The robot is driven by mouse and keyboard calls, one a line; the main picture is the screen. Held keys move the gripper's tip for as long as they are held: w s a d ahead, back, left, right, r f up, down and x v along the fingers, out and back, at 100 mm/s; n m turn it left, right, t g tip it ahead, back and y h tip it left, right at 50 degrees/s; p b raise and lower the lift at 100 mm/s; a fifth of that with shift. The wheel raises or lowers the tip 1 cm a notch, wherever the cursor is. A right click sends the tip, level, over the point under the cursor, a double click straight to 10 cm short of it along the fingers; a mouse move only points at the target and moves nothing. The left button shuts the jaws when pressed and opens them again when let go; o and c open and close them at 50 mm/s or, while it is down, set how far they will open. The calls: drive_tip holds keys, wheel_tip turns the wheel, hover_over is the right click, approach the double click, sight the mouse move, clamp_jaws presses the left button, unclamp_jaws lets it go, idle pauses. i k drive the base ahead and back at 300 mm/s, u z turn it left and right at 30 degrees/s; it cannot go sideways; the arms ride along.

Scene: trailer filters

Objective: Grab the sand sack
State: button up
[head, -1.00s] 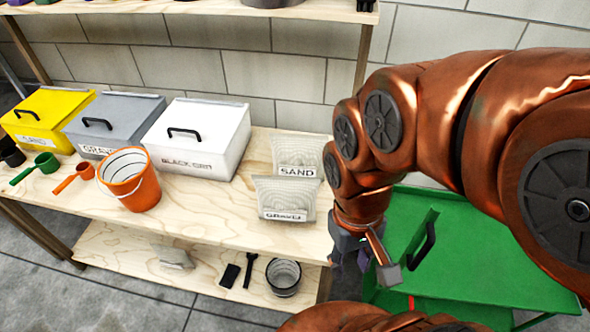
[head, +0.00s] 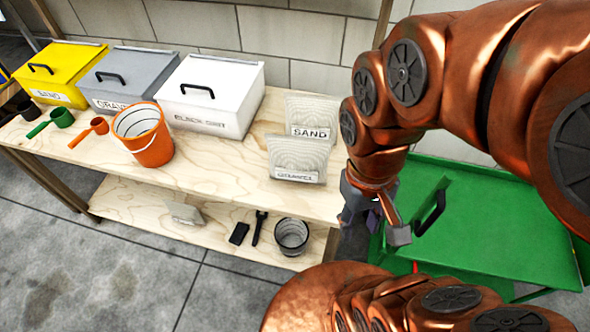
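The sand sack (head: 312,113) is a pale, mesh-like bag with a black-on-white SAND label. It stands upright at the right end of the wooden table's top, behind a similar gravel sack (head: 298,156). My gripper (head: 376,222) hangs below my copper arm, just right of the table's end and between it and a green cart. It is apart from both sacks and lower than the sand sack. Its fingers look spread, with nothing visible between them, though the arm partly hides them.
The green cart (head: 480,225) with a black handle stands close on the right. An orange bucket (head: 143,135), a white bin (head: 215,95), a grey bin (head: 112,84) and a yellow bin (head: 58,68) fill the table's left. A striped pot (head: 291,237) sits on the lower shelf.

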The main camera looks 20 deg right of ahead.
sight(312, 116)
drive_tip(key=u, duration=1.85)
drive_tip(key=k, duration=0.85)
drive_tip(key=z, duration=0.9)
